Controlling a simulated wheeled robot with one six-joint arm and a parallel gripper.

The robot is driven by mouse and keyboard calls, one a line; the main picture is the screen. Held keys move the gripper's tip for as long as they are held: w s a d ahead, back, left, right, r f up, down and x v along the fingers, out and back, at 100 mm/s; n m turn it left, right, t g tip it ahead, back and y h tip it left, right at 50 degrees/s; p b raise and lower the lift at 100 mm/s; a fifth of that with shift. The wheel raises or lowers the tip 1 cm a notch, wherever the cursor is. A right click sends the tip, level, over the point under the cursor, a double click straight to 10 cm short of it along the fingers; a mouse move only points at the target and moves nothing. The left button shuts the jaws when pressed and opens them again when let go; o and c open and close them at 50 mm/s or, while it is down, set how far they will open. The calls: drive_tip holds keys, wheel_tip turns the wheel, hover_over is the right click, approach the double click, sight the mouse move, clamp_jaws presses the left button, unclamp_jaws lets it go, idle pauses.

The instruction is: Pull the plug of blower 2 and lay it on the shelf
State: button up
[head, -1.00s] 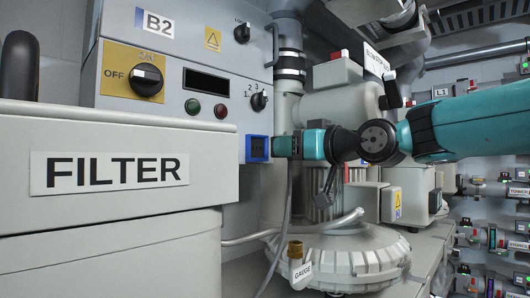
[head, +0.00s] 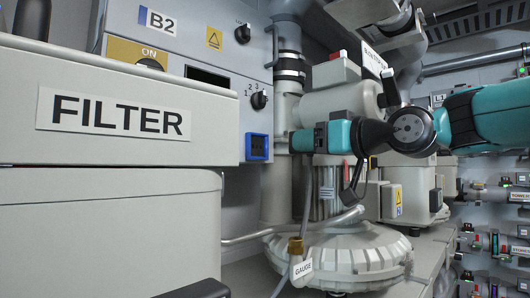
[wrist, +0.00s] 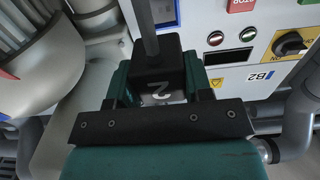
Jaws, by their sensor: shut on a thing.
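My gripper (head: 300,140) is shut on the plug, to the right of the blue-framed socket (head: 257,147) on the B2 panel. The plug (wrist: 160,65) is a black block marked 2 between my teal fingers in the wrist view, with a dark cable running up from it. In the head view my gripper mostly hides the plug, and a grey cable (head: 307,195) hangs below it. There is a gap between my gripper and the socket, and the plug is out of it. A blue frame edge (wrist: 164,12) shows behind the plug in the wrist view.
A large grey FILTER box (head: 110,115) fills the left. The B2 panel (head: 185,50) with knobs stands behind it. A grey round blower housing (head: 345,260) with a GAUGE tag (head: 302,268) lies below my gripper. A grey ledge (head: 432,245) runs to its right.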

drive_tip(key=b+v, duration=0.4)
drive_tip(key=v, duration=0.7)
idle(0.6)
drive_tip(key=shift+s, duration=0.15)
drive_tip(key=s+a+b, duration=0.8)
drive_tip(key=b, duration=0.2)
drive_tip(key=shift+s+a, duration=0.35)
drive_tip(key=shift+s, duration=0.05)
idle(0.8)
wheel_tip(320, 180, down, 28)
drive_tip(key=b, duration=2.8)
drive_tip(key=shift+f, duration=0.15)
